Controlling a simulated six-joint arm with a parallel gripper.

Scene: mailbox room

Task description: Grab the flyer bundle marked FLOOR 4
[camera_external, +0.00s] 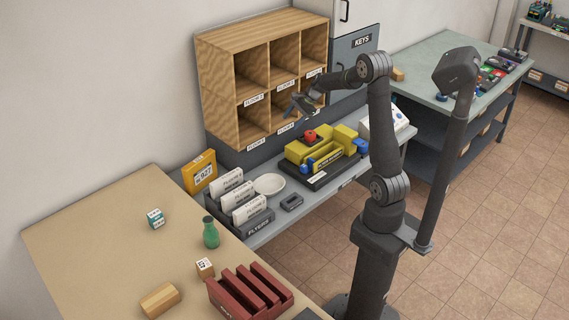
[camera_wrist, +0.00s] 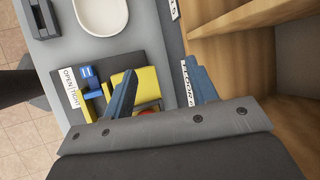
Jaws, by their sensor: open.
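Several white flyer bundles (camera_external: 237,195) stand upright in a row in a grey tray marked FLYERS (camera_external: 258,222) at the left end of the grey counter. Their labels are too small for me to tell which one reads FLOOR 4. My gripper (camera_external: 303,106) is in the air in front of the wooden pigeonhole shelf (camera_external: 240,82), above and to the right of the bundles. In the wrist view my gripper (camera_wrist: 162,90) has its two fingers apart with nothing held between them. No flyer bundle shows in the wrist view.
A yellow and black device (camera_external: 318,158) sits on the counter below my gripper. A white dish (camera_external: 269,184) and a small dark grey item (camera_external: 291,202) lie right of the tray. A yellow box (camera_external: 199,172) stands behind it. A green vase (camera_external: 210,234) stands on the wooden table.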

